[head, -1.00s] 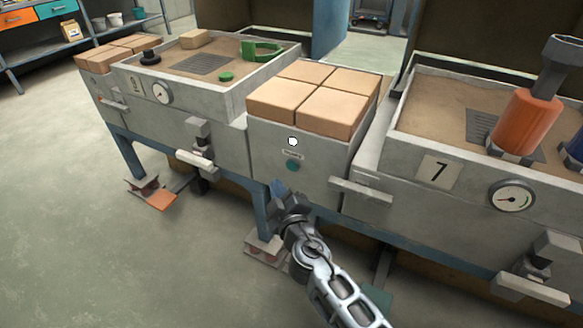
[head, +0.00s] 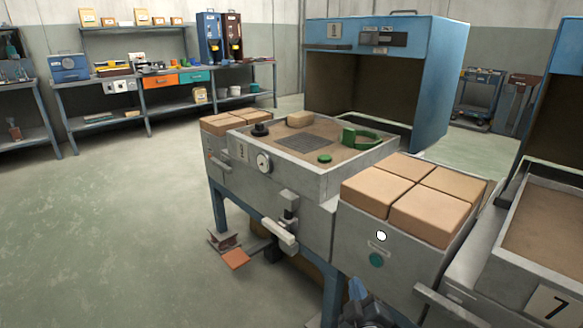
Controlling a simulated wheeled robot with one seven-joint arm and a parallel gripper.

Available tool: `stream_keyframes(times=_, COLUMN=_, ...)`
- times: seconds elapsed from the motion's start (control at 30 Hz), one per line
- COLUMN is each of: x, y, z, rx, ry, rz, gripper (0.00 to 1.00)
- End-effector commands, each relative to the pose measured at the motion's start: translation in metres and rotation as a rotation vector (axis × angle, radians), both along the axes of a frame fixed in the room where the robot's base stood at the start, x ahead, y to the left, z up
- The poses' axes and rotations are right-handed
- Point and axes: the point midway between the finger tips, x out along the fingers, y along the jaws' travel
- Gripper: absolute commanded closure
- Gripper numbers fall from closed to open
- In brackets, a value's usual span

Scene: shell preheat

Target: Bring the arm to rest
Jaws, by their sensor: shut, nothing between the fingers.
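My gripper (head: 358,291) shows only in part at the bottom edge of the head view, in front of the grey bench below the teal button. It is shut and empty, apart from the bricks and the sand trays. The rest of my arm is out of the picture.
A blue hood (head: 440,60) stands behind. Open floor (head: 110,230) lies to the left.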

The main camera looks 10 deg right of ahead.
Motion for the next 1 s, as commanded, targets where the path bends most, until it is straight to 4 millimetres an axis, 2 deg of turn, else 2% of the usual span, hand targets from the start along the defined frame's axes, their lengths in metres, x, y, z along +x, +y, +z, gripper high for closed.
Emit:
stream_keyframes(times=0.17, x=-0.065, y=-0.001, z=-0.031, rx=0.089, ry=0.057, rz=0.025, gripper=1.0)
stream_keyframes(times=0.23, x=-0.099, y=0.0, z=-0.041, rx=0.139, ry=0.08, rz=0.038, gripper=1.0)
stream_keyframes(times=0.33, x=-0.147, y=0.001, z=-0.049, rx=0.212, ry=0.108, rz=0.054, gripper=1.0)
stream_keyframes(times=0.47, x=-0.208, y=0.002, z=-0.049, rx=0.306, ry=0.136, rz=0.069, gripper=1.0)
stream_keyframes(times=0.67, x=-0.295, y=0.003, z=-0.03, rx=0.448, ry=0.16, rz=0.077, gripper=1.0)
stream_keyframes(times=0.8, x=-0.349, y=0.002, z=-0.005, rx=0.544, ry=0.165, rz=0.071, gripper=1.0)
stream_keyframes(times=1.0, x=-0.411, y=-0.002, z=0.044, rx=0.673, ry=0.157, rz=0.046, gripper=1.0)
